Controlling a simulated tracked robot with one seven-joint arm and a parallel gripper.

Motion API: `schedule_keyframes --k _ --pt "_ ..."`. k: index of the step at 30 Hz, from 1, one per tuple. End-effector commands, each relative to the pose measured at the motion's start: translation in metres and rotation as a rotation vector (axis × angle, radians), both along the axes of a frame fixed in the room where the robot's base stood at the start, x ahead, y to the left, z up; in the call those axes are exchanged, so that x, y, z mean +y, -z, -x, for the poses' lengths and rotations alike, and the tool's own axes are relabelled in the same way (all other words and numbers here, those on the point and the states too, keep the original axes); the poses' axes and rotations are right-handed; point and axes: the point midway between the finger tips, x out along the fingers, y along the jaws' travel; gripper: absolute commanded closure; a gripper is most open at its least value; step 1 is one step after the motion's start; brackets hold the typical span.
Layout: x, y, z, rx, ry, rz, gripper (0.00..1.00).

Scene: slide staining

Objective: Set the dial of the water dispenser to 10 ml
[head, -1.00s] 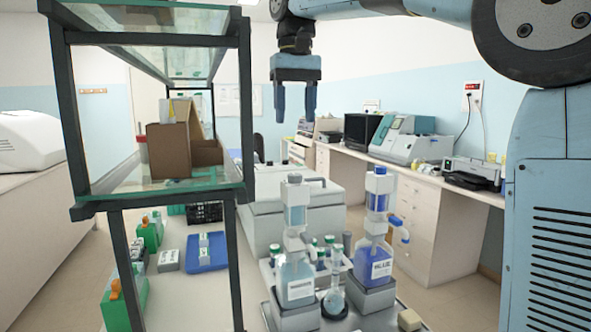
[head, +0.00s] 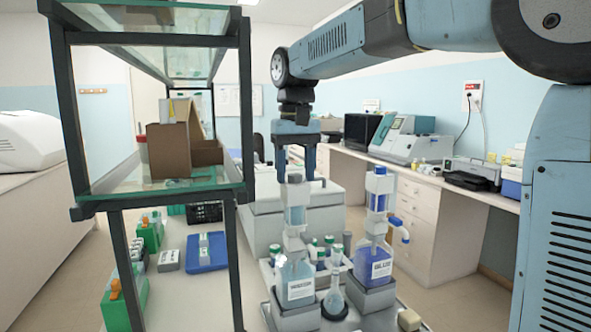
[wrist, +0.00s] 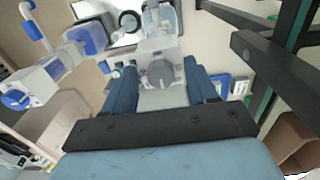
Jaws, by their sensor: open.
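The water dispenser (head: 297,277) is a clear bottle labelled WATER with a tall clear pump head, standing upright on a grey block. My gripper (head: 296,176) is open and empty, pointing down right above the top of this pump head. In the wrist view the dispenser's grey top with a round grey dial (wrist: 160,73) appears between the two blue fingers of my gripper (wrist: 159,66). The fingers stand apart on either side of it. I cannot tell whether they touch it, and I cannot read the dial's setting.
A blue-liquid dispenser (head: 373,262) stands close to the right. A flask (head: 335,292) and several green-capped bottles (head: 313,247) stand beside and behind the water dispenser. A dark-framed glass shelf (head: 238,110) rises close on the left.

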Motion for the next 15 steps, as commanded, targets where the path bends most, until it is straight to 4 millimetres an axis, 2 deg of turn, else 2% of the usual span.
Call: schedule_keyframes --k 6,15 --pt "0.0000 0.0000 0.0000 0.000 0.000 0.000 0.44" --pt "0.0000 -0.0001 0.0000 0.000 0.000 0.000 0.72"
